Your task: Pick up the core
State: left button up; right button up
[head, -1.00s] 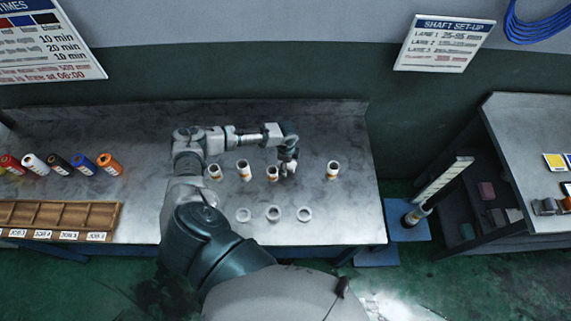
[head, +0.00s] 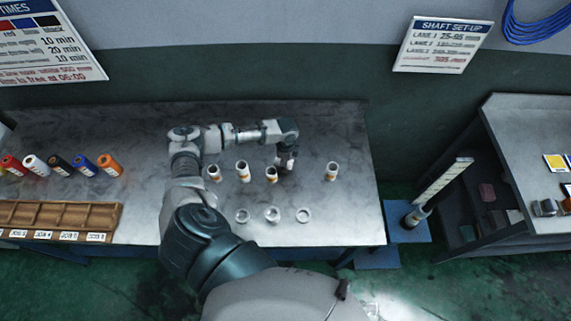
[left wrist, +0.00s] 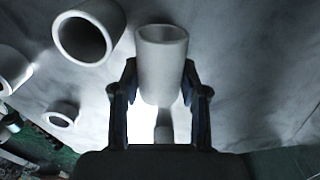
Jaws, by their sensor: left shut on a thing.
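My left gripper (head: 286,162) is over the steel bench, just right of the middle of the row of cores. In the left wrist view its two dark fingers (left wrist: 160,100) are shut on the sides of a pale hollow core (left wrist: 161,62), whose open end shows. In the head view the fingers mostly hide this core, and I cannot tell whether it is clear of the bench. My right gripper is out of view.
Three white rings (head: 272,214) lie near the front edge of the bench (head: 345,215). Coloured rolls (head: 85,165) and a wooden divided tray (head: 60,216) are at the left. The bench right of the last core is clear. A second bench (head: 530,150) stands at right.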

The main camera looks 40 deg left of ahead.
pick_arm(q)
jog(key=s+d, duration=0.1)
jog(key=d, duration=0.3)
jog(key=s+d+r, duration=0.1)
jog(key=s+d, duration=0.1)
jog(key=d, duration=0.3)
jog(key=s+d+r, duration=0.1)
jog(key=s+d, duration=0.1)
jog(key=d, duration=0.3)
jog(key=shift+s+d+r+b, duration=0.15)
jog(key=shift+s+r+b, duration=0.1)
jog(key=shift+b, duration=0.15)
jog(key=shift+s+d, duration=0.15)
jog(key=shift+d, duration=0.1)
jog(key=shift+d+r, duration=0.1)
jog(key=shift+d, duration=0.05)
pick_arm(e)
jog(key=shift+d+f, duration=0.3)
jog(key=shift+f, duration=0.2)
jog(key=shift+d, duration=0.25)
